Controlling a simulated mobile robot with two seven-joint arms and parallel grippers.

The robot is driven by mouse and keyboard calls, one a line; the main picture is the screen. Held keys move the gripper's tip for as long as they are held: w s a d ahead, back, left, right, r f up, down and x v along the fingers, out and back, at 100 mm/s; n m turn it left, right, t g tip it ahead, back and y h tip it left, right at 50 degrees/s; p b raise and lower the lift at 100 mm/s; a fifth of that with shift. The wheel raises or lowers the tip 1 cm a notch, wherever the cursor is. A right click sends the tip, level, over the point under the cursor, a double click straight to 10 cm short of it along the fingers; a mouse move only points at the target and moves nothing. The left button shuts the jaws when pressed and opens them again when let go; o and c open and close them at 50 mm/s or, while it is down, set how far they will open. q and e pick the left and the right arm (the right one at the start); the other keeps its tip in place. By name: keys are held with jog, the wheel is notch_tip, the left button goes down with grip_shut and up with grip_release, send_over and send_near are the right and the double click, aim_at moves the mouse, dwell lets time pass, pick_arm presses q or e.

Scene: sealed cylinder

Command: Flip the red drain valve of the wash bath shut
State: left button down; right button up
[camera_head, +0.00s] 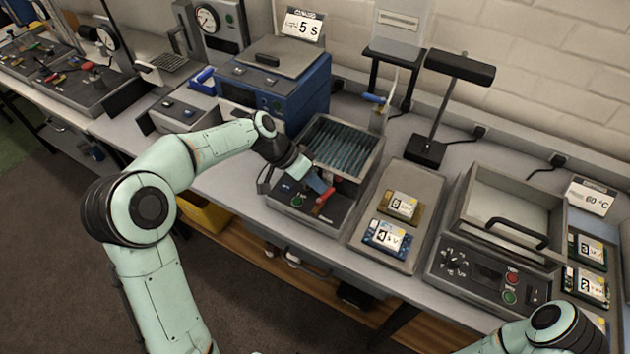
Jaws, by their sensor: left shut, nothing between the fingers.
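The wash bath (372,163) is a grey open tank with ribbed, bluish contents and a dark front panel. The red drain valve (323,203) is a small red lever on that front panel, slanting in the picture. My left gripper (322,188) is shut and empty, with its tips right at the upper end of the red lever. I cannot tell whether they touch it. Part of the panel is hidden behind my left wrist. My right arm shows at the bottom right, but its gripper is out of frame.
A blue machine (275,90) stands behind left of the bath. A tray (411,182) with labelled boards lies to its right, then a lidded heater unit (507,225). A black lamp (447,100) stands behind. The bench's front edge runs below the bath.

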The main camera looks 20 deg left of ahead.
pick_arm(q)
jog(key=shift+w+d+r, duration=0.1)
jog(key=shift+w, duration=0.15)
jog(key=shift+m, duration=0.3)
jog(key=shift+s, duration=0.2)
jog(key=shift+s+a, duration=0.15)
jog(key=shift+a, duration=0.25)
jog(key=shift+s+a, duration=0.25)
